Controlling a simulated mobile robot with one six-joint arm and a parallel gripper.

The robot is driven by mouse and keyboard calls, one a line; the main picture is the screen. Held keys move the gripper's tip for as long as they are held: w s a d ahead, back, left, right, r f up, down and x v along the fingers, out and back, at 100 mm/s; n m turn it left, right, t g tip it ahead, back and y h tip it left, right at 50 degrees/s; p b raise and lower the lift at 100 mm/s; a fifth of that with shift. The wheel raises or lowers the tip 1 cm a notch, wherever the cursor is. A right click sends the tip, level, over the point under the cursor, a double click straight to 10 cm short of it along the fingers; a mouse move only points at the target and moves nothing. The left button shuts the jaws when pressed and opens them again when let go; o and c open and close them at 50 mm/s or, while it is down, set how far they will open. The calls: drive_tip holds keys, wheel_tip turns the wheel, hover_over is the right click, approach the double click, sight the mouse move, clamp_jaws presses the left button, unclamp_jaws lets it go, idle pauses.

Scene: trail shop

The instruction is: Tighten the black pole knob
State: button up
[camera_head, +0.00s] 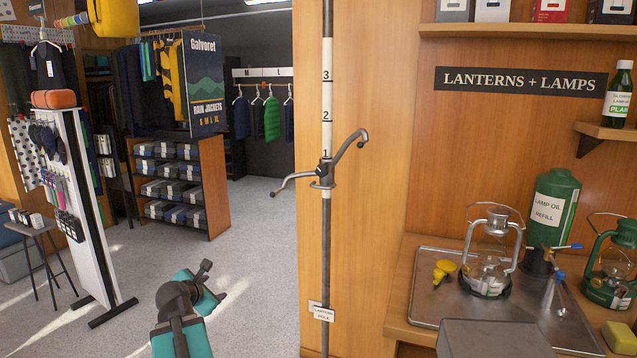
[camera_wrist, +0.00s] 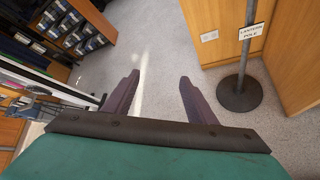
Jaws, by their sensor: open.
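The lantern pole (camera_head: 326,240) stands upright in front of a wood panel, with white bands numbered 1, 2 and 3. A dark collar with two curved hook arms (camera_head: 350,143) sits just below the mark 1. In the wrist view the lower pole (camera_wrist: 244,48) rises from a round dark base (camera_wrist: 239,93), to the right of my gripper (camera_wrist: 160,77). My gripper is open and empty, its two fingers apart over the floor. In the head view my arm is low, left of the pole and apart from it.
A display stand (camera_head: 85,210) and shelf of boxes (camera_head: 178,185) stand at left. Grey floor between is clear.

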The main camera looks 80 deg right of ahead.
drive_tip(key=s+d+r+n+g+h, duration=0.15)
drive_tip(key=s+d+r, duration=0.25)
drive_tip(key=s+r, duration=0.4)
drive_tip(key=s+d+r+n+g+h, duration=0.1)
drive_tip(key=s+d+r+h, duration=0.15)
drive_tip(key=s+r, duration=0.5)
drive_tip(key=n+g+h, duration=0.2)
approach(321, 172)
drive_tip(key=w+a, duration=0.1)
drive_tip(key=a, duration=0.5)
drive_tip(key=shift+w+d+b, duration=0.1)
drive_tip(key=shift+d+b, duration=0.05)
drive_tip(key=shift+b, duration=0.3)
drive_tip(key=shift+d, duration=0.1)
drive_tip(key=d+p, duration=0.1)
drive_tip(key=p, duration=0.1)
drive_tip(key=d+p, duration=0.2)
drive_tip(key=shift+s+r, duration=0.2)
drive_tip(key=shift+s, duration=0.15)
drive_tip(key=d+p, duration=0.1)
drive_tip(key=p, duration=0.3)
drive_tip(key=shift+s+d+m+g+p, duration=0.15)
drive_tip(key=shift+m+g+p, duration=0.1)
drive_tip(key=shift+g+p, duration=0.15)
drive_tip(key=d+p, duration=0.1)
drive_tip(key=p, duration=0.5)
drive_tip(key=shift+t, duration=0.25)
